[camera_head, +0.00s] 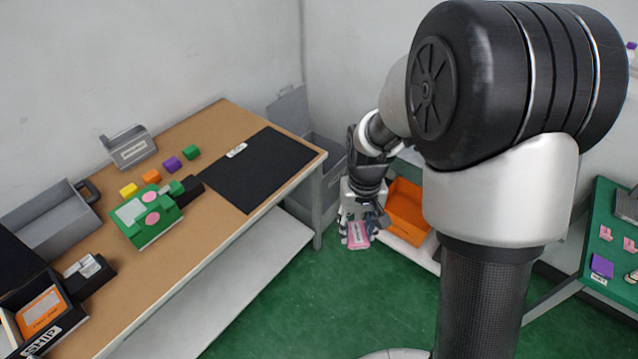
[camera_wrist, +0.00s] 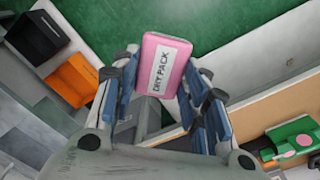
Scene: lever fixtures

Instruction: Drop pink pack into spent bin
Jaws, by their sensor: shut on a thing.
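The pink pack (camera_head: 358,241) hangs in my gripper (camera_head: 357,226) above the green floor, beside the workbench's right end. In the wrist view the pink pack (camera_wrist: 171,50) shows a white label reading "DRY PACK". My gripper (camera_wrist: 163,75) is shut on it, with a blue-padded finger on each side. No bin with a readable "spent" label shows. An orange bin (camera_head: 408,198) stands just right of my gripper, partly hidden by my arm. It also shows in the wrist view (camera_wrist: 75,80), next to a black bin (camera_wrist: 38,37).
The workbench (camera_head: 215,125) carries a black mat (camera_head: 258,168), a green box (camera_head: 146,217), coloured blocks and grey bins. A grey lidded bin (camera_head: 325,150) stands behind its right end. A green table (camera_head: 608,262) with small pink items is at right. Green floor (camera_head: 290,290) is open below.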

